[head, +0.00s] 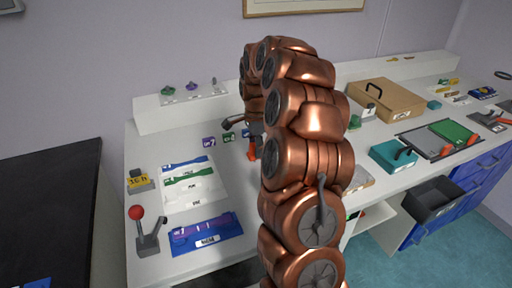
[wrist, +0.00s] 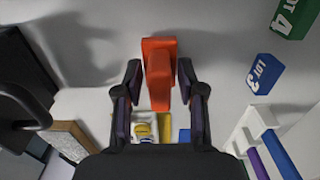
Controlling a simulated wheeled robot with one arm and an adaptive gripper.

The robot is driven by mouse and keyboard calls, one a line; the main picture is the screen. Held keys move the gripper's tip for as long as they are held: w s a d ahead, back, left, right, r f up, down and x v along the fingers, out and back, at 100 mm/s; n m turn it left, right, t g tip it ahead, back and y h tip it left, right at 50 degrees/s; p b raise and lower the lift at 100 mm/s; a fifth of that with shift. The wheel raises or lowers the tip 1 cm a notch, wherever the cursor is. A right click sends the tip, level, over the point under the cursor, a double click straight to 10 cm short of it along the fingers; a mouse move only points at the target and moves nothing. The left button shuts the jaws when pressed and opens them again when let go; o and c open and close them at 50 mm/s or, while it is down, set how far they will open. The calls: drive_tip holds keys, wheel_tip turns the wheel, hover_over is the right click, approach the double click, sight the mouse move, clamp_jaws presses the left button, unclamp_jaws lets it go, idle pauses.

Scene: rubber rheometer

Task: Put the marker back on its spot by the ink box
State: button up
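An orange upright piece (wrist: 158,75) stands between the fingers of my gripper (wrist: 160,82) in the wrist view. The fingers are apart, one on each side of it, with small gaps showing. An orange part (head: 251,148) also shows beside my arm in the head view, where most of my gripper is hidden behind the arm. I cannot tell whether the orange piece is the marker, and I cannot make out the ink box for sure. A small yellow and white item (wrist: 145,126) lies below the orange piece in the wrist view, partly covered by my gripper.
Blue (wrist: 263,73) and green (wrist: 293,16) lot blocks lie to the right in the wrist view. A white rack (wrist: 250,125) stands below them. In the head view, a red-knobbed lever (head: 137,213) and blue tray (head: 205,236) are at left; a cardboard box (head: 385,100) and teal box (head: 393,157) at right.

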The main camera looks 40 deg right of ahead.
drive_tip(key=shift+r, duration=0.1)
wheel_tip(320, 180, up, 12)
drive_tip(key=shift+r+b, duration=0.1)
drive_tip(key=shift+b, duration=0.9)
drive_tip(key=s+a+n, duration=1.1)
drive_tip(key=s+a, duration=0.2)
drive_tip(key=a, duration=0.5)
drive_tip(key=s+a+f+n, duration=0.2)
drive_tip(key=s+f+n, duration=0.1)
drive_tip(key=s, duration=0.4)
drive_tip(key=s+a+f+n+g, duration=0.1)
drive_tip(key=s+a+f+n, duration=0.2)
drive_tip(key=s, duration=0.4)
drive_tip(key=s+a+f+n, duration=0.2)
drive_tip(key=s+f+n, duration=0.1)
drive_tip(key=s, duration=0.4)
drive_tip(key=shift+s+a+f+n+g, duration=0.1)
drive_tip(key=shift+a+n+g, duration=0.2)
drive_tip(key=shift+n+g, duration=0.1)
